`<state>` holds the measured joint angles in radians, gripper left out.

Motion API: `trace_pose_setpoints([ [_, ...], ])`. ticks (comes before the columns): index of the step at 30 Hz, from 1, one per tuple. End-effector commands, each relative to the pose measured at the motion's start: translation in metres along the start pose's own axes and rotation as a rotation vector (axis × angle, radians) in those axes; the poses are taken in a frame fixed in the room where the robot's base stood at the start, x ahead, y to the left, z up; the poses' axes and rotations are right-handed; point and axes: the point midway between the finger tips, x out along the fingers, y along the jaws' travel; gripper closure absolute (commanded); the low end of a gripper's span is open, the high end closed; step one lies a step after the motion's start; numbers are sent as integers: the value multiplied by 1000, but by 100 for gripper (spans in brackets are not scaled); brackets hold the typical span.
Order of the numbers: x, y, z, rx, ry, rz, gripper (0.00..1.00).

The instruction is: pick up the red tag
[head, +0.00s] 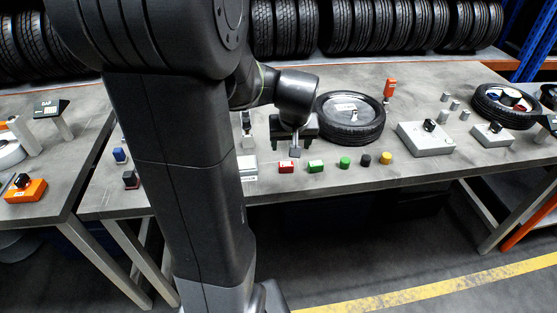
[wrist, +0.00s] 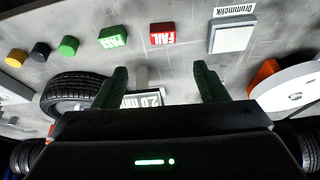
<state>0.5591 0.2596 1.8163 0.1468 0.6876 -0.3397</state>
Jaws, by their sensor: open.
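The red tag (head: 286,167) is a small red block near the front edge of the table, left of a green block in the head view. In the wrist view the red tag (wrist: 163,35) bears the word FAIL and lies flat on the grey top. My gripper (head: 295,145) is over the table, a little behind the tag. In the wrist view my gripper (wrist: 160,82) has its two dark green fingers spread apart with nothing held. The tag lies beyond the fingertips, roughly in line with the gap between them, and is not touched.
A green PASS block (wrist: 112,37) is beside the tag, with green, black and yellow knobs (head: 386,158) farther right. A white plate (wrist: 231,36) is on the tag's other side. A grey peg (wrist: 142,77) shows between the fingers. A tyre (head: 350,120) lies right of my gripper.

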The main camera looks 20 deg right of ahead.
Motion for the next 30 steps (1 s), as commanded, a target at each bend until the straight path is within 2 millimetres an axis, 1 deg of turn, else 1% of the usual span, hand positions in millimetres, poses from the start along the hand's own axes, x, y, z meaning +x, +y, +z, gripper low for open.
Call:
trace_pose_setpoints([
  [6,38,-1,1,-2,-6,-2,34],
  [12,65,-1,1,-1,-4,-1,34],
  [22,83,-3,2,-2,-4,-1,34],
  [30,115,-7,4,-2,-4,-1,34],
])
